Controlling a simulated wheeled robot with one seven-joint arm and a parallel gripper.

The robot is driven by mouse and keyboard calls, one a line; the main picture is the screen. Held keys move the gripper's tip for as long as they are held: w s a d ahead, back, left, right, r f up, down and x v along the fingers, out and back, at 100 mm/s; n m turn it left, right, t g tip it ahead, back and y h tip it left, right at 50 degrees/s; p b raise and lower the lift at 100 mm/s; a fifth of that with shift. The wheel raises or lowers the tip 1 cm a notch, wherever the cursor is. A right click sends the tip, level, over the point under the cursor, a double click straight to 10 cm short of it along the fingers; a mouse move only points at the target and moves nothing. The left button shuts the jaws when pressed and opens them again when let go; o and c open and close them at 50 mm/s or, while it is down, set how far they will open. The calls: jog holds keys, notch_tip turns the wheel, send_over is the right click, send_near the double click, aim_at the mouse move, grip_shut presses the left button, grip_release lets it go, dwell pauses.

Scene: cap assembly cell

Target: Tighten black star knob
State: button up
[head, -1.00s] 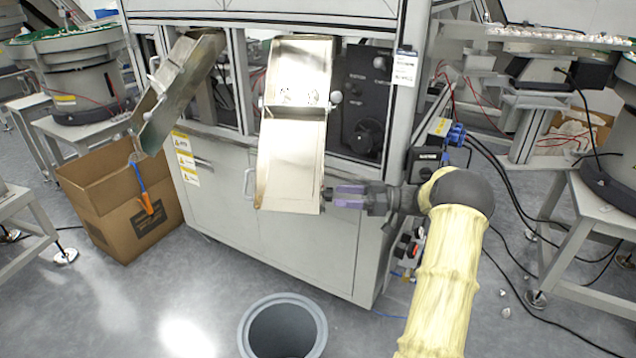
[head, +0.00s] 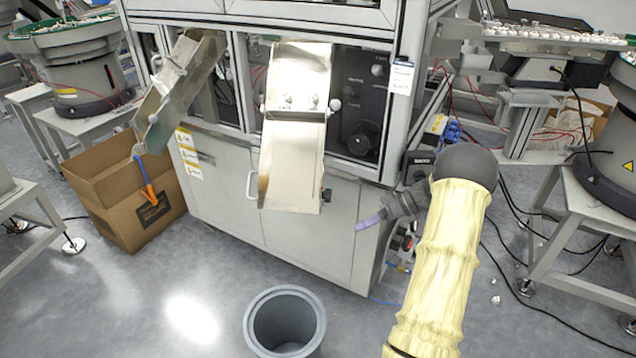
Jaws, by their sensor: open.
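The black star knob (head: 327,195) is small and dark and sits at the lower right edge of the middle metal chute (head: 290,165). My gripper (head: 358,227), with purple fingers, is to the right of and a little below the knob, in front of the grey cabinet. It is open and apart from the knob, with nothing seen between its fingers. The fingers appear nearly edge-on, so the gap between them is hard to see. How tight the knob is cannot be told.
A second tilted chute (head: 180,85) hangs at the left above an open cardboard box (head: 125,195). A grey bin (head: 285,322) stands on the floor in front of the cabinet (head: 225,185). Cables and a feeder stand (head: 575,235) are at the right.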

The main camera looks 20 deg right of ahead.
jog(key=s+a+r+m+g+h+p, duration=0.1)
jog(key=s+a+r+h+p, duration=0.3)
jog(key=a+r+p, duration=0.5)
jog(key=s+a+r+m+g+h+p, duration=0.2)
jog(key=s+a+r+h+p, duration=0.3)
jog(key=r, duration=1)
jog(key=s+a+m+p, duration=0.1)
jog(key=s+a+p, duration=0.1)
jog(key=a+p, duration=0.2)
jog(key=shift+s+a+r+p, duration=0.25)
jog(key=shift+a+p, duration=0.15)
jog(key=shift+a, duration=0.35)
jog(key=shift+s, duration=0.1)
jog(key=s+a+r+t+h+p, duration=0.1)
jog(key=s+a+r+p, duration=0.1)
jog(key=r+p, duration=0.1)
jog(key=s+a+r+h+p, duration=0.1)
jog(key=s+a+r+p, duration=0.1)
jog(key=r, duration=0.4)
jog(key=shift+s+a+m+t+p, duration=0.35)
jog(key=shift+s+p, duration=0.4)
jog(key=shift+p, duration=0.35)
